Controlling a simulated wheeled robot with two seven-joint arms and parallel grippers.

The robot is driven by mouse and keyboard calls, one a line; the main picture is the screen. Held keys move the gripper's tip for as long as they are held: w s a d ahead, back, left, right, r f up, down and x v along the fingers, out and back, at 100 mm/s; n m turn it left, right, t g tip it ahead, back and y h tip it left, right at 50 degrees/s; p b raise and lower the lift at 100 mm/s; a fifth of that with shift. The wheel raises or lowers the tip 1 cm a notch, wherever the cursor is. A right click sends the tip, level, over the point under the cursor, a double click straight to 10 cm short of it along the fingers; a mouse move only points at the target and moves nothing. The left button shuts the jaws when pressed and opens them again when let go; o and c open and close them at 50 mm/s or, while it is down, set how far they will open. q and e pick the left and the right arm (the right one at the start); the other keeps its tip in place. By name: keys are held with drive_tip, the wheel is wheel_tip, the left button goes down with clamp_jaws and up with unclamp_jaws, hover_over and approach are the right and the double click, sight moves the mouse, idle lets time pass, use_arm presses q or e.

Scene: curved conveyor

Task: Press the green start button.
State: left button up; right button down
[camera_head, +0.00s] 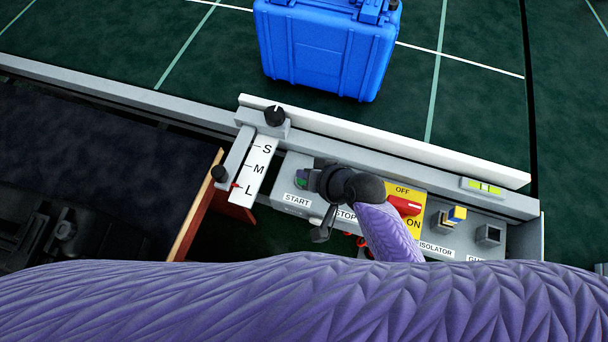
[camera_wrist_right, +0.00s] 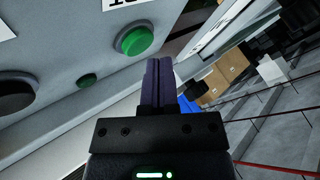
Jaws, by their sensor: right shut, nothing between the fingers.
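The green start button (camera_head: 301,182) sits on the grey control panel (camera_head: 296,212) above the START label in the head view, partly hidden by my right gripper. In the right wrist view a raised round green button (camera_wrist_right: 136,40) stands out from the pale panel face, at the upper left of the fingers. My right gripper (camera_head: 318,184) is shut and empty, just right of the button in the head view. Its closed dark fingers (camera_wrist_right: 158,72) point up in the wrist view, with a visible gap to the button. My left gripper is not in view.
A yellow switch plate with a red handle (camera_head: 404,205) lies right of my gripper. An S-M-L slider (camera_head: 258,168) and black knob (camera_head: 275,115) are left of it. A blue case (camera_head: 328,50) stands on the dark green conveyor beyond the white rail (camera_head: 440,153).

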drive_tip(key=shift+f, duration=0.1)
drive_tip(key=shift+f, duration=0.35)
